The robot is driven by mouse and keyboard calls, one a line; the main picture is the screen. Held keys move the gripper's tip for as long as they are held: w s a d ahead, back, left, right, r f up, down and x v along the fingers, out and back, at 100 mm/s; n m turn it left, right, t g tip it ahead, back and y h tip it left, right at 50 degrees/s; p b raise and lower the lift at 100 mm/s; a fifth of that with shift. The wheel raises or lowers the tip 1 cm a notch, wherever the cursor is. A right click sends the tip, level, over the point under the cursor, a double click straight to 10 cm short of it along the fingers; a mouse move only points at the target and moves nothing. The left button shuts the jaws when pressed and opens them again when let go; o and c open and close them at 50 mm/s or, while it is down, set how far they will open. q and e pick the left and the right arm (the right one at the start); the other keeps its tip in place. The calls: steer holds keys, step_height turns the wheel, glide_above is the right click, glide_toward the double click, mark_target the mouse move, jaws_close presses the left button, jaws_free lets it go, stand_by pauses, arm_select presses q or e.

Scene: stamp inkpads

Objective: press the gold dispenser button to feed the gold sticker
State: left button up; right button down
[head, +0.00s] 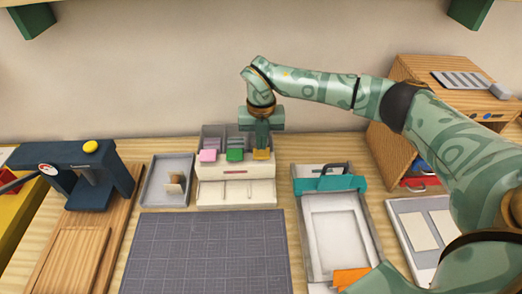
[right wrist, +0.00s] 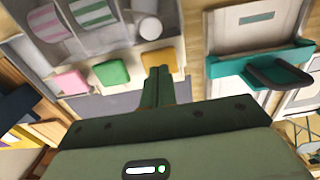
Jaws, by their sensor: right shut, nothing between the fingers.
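The dispenser (head: 236,190) is a pale box at the back of the table with pink, green and gold buttons along its front. The gold button (head: 261,155) is the rightmost of the three; it also shows in the right wrist view (right wrist: 172,60). My right gripper (head: 262,146) is shut and empty, pointing down right at the gold button. In the right wrist view its fingertips (right wrist: 158,70) overlap the button and hide part of it. I cannot tell whether they touch it. The slots below the buttons show no clear gold sticker. My left gripper is not in view.
The green button (head: 235,155) and pink button (head: 208,156) sit close by on the left. A teal-clamped tray (head: 365,225) stands on the right, a small grey tray (head: 152,190) on the left. A grey grid mat (head: 210,250) lies in front. A dark press (head: 90,170) stands far left.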

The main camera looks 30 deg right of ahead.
mark_target(261, 152)
steer(key=shift+f+b, duration=0.55)
steer(key=shift+f, duration=1)
step_height(261, 152, up, 7)
steer(key=p, duration=0.6)
steer(key=shift+r, duration=0.15)
stand_by(0.4)
